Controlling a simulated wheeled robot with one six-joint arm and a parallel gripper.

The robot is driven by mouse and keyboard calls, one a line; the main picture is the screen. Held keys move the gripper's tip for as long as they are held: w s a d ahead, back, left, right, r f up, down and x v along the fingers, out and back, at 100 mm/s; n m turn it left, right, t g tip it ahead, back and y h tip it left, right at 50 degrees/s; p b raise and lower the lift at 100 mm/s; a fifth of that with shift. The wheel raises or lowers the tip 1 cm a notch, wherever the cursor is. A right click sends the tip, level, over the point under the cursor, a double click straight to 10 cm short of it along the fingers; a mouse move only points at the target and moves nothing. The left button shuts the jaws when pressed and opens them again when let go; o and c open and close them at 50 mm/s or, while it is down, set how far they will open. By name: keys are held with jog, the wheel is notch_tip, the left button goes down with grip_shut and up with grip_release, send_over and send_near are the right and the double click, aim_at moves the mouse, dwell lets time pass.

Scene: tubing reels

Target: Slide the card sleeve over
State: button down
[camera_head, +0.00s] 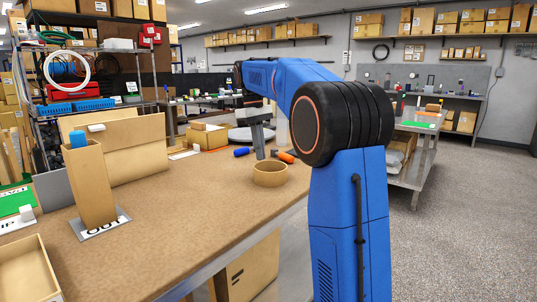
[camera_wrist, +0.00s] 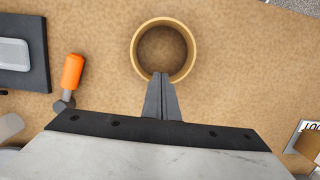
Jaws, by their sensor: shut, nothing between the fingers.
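The card sleeve looks to be the short, wide tan ring (camera_head: 270,173), standing open end up on the brown table. In the wrist view the ring (camera_wrist: 189,58) is at top centre, and bare tabletop shows inside it. My gripper (camera_head: 260,156) points down at the ring's far side in the head view. In the wrist view my gripper's fingers (camera_wrist: 161,76) are together and empty, their tips overlapping the ring's near rim. I cannot tell whether they touch it.
An orange-handled tool (camera_head: 285,157) and a blue-handled one (camera_head: 242,152) lie behind the ring. A tall tan box (camera_head: 92,190) with a blue item in its top stands at left on an OUT plate (camera_head: 103,228). The tabletop between box and ring is clear.

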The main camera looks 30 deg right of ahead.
send_near(286, 171)
jog(key=f, duration=0.1)
jog(key=s+f, duration=0.1)
jog(key=f, duration=0.3)
jog(key=shift+s+d+f, duration=0.15)
jog(key=shift+s+d, duration=0.1)
jog(key=shift+d, duration=0.1)
jog(key=shift+s+f, duration=0.15)
jog(key=shift+f, duration=0.65)
jog(key=shift+f, duration=0.1)
